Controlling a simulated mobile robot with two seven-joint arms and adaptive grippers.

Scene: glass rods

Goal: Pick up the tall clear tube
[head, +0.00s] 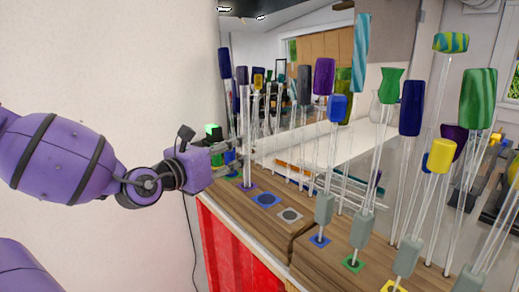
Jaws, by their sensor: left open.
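Several tall clear tubes stand upright on a wooden counter, many with coloured tops. The clear tube (248,150) nearest my left gripper rises from a purple square at the counter's left end. My left gripper (233,152) is open, its fingers pointing right toward this tube at the tube's lower part. I cannot tell whether the tube is between the fingers or just beyond them. The tube's upper end is hard to separate from the tubes behind it. My right gripper is not in view.
The wooden counter (318,215) has a blue square (266,200) and a grey square (290,215) without tubes. Several tubes with grey sleeves (324,208) crowd the right side. A red corrugated panel (235,255) is below. A pale wall (110,70) stands behind my left arm.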

